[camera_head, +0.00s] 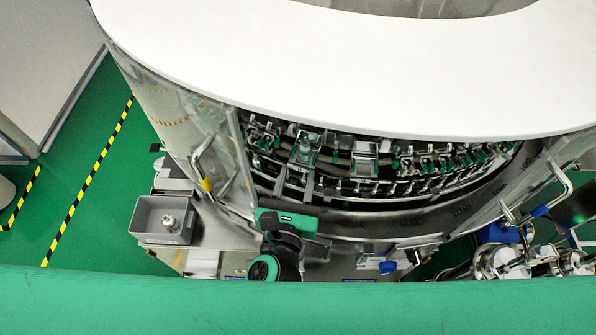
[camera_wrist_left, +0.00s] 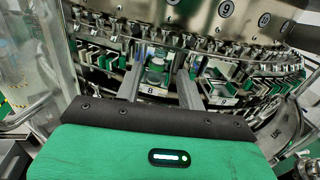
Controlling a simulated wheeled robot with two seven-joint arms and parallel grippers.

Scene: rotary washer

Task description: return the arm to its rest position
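My left arm comes up from the bottom of the head view, with its green and black wrist below the washer opening. My left gripper (camera_head: 293,187) points into the opening of the rotary washer (camera_head: 340,60). In the left wrist view the two grey fingers (camera_wrist_left: 161,78) stand apart, one on each side of the slot marked 8 (camera_wrist_left: 150,91). A small clear container (camera_wrist_left: 154,73) sits in that slot, beyond the fingertips. The fingers look empty, with a gap to the container. My right gripper does not show.
The washer's ring of metal clamps and green-edged holders (camera_head: 440,160) surrounds the gripper. A clear door panel (camera_head: 222,150) stands open at the left. A grey bin (camera_head: 145,222) holds a metal part. Metal fittings (camera_head: 495,262) are at the lower right. Green floor lies open at the left.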

